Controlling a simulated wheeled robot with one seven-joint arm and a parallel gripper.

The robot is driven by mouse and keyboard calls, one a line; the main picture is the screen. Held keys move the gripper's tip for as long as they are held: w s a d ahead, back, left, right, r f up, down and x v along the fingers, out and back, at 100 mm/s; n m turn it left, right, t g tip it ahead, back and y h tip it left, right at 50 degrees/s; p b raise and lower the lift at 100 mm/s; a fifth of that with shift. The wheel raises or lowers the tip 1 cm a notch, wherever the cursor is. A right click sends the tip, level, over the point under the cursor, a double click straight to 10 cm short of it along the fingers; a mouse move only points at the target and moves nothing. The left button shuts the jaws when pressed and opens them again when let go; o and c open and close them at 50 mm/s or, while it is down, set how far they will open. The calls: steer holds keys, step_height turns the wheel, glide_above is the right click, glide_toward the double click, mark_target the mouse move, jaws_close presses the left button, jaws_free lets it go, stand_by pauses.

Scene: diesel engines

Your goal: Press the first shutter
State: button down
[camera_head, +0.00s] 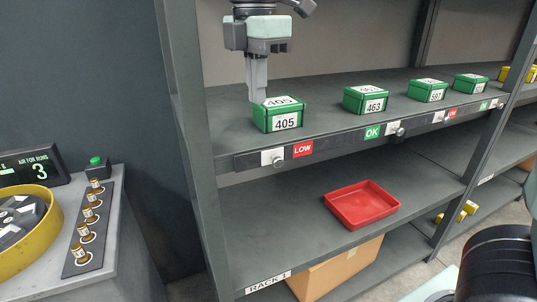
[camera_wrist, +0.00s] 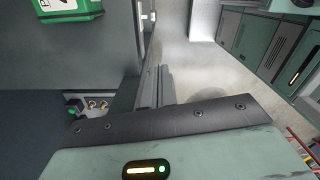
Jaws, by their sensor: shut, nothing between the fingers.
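The shelf's front rail (camera_head: 340,142) carries labels with small knobs. The leftmost set has a white plate (camera_head: 272,157), a round knob (camera_head: 279,162) and a red LOW label (camera_head: 303,149). Farther right are a green OK label (camera_head: 372,132) with another knob (camera_head: 400,132), then a second red LOW label. My gripper (camera_head: 258,97) is shut and empty, pointing down. Its tips overlap the left part of the green box marked 405 (camera_head: 285,122) in the head view; I cannot tell whether they touch it. In the wrist view a green box (camera_wrist: 70,12) and knobs on the rail (camera_wrist: 150,16) show at the top.
More green boxes, one marked 463 (camera_head: 366,99), stand along the shelf. A red tray (camera_head: 362,205) lies on the shelf below, with a cardboard box (camera_head: 335,270) under it. A side panel (camera_head: 85,230) with brass-topped knobs stands at the left. A grey upright (camera_head: 185,130) bounds the rack.

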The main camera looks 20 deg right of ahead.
steer(key=shift+w+d+r, duration=0.1)
steer(key=shift+r, duration=0.05)
glide_toward(276, 160)
steer(key=a+f, duration=0.4)
steer(key=d+f, duration=0.2)
steer(key=shift+d+f+p, duration=0.25)
steer(key=shift+d+p, duration=0.1)
steer(key=shift+d, duration=0.05)
steer(key=shift+d+f, duration=0.15)
